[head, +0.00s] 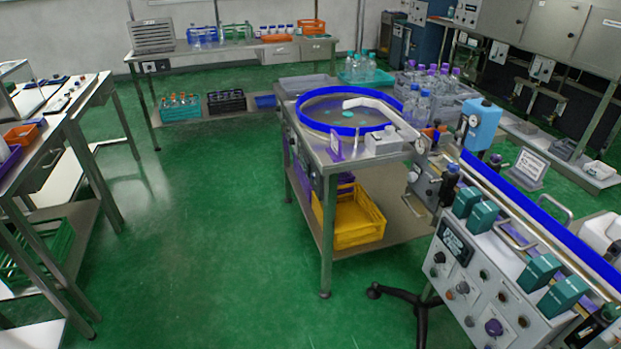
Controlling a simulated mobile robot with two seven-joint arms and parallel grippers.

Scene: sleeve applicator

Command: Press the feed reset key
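A grey machine (476,285) with a sloping front panel stands at the lower right. Its panel has a dark display (455,242), several small round buttons and knobs, and a larger purple knob (493,327) low down. A steel table with a blue-rimmed round turntable (345,110) stands left of it. A dark panel with small controls (303,155) is on that table's left side. The labels are too small to read, so I cannot tell which control is the feed reset key. Neither of my grippers is in view.
A blue-edged conveyor (545,215) runs along the machine's top beside green blocks (482,217). A yellow crate (352,220) sits on the turntable table's lower shelf. A black-footed stand (405,298) is on the floor. Benches stand left and at the back. Green floor (200,240) in between is clear.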

